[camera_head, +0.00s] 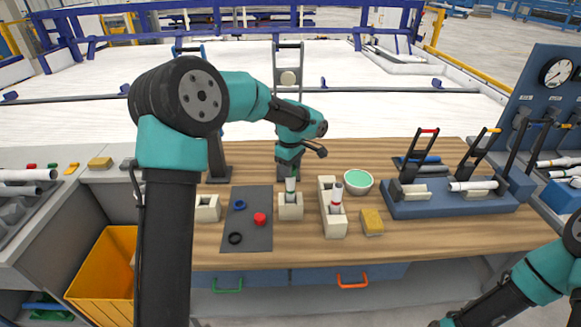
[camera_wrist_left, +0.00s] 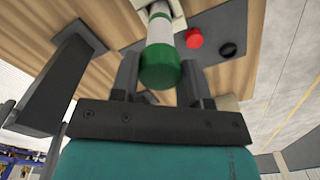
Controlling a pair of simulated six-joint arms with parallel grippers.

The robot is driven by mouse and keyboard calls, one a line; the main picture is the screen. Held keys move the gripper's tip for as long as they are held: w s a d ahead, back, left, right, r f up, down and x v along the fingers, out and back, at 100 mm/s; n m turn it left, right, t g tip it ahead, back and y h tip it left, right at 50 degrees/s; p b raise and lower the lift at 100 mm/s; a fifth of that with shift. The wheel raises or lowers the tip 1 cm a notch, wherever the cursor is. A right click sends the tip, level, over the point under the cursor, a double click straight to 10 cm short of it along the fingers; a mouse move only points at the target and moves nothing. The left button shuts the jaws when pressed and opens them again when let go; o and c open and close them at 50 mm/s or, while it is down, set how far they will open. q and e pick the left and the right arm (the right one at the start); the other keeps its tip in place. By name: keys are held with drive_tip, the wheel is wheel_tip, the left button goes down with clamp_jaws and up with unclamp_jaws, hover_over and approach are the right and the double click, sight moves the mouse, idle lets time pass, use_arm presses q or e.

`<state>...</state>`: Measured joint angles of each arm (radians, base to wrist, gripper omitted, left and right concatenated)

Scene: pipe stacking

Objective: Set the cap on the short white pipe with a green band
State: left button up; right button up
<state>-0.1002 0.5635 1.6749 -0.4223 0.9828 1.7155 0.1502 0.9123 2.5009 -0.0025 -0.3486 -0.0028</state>
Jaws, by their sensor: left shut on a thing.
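The short white pipe with a green band (camera_wrist_left: 160,28) stands upright in a cream holder block (camera_head: 291,212) on the wooden table. The green cap (camera_wrist_left: 160,68) is between the fingers of my left gripper (camera_head: 290,176), and the gripper is shut on it. In the left wrist view the cap lines up with the pipe's end and covers it from sight. Whether the cap is seated or just above the end cannot be told. My right arm shows at the lower right of the head view, with its gripper out of view.
A grey mat (camera_head: 258,196) left of the holder bears a red piece (camera_head: 260,219), a blue ring (camera_head: 239,205) and a black ring (camera_head: 235,239). Right of it stand another block (camera_head: 334,226) with a red-banded pipe (camera_head: 336,198), a bowl (camera_head: 358,181), a yellow sponge (camera_head: 372,222) and a blue rack (camera_head: 460,208).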

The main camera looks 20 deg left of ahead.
use_arm(q)
drive_tip(key=shift+f, duration=0.85)
idle(2.3)
drive_tip(key=o, duration=1.4)
drive_tip(key=shift+o, duration=0.2)
drive_tip(key=shift+r, duration=0.15)
drive_tip(key=shift+r, duration=3.35)
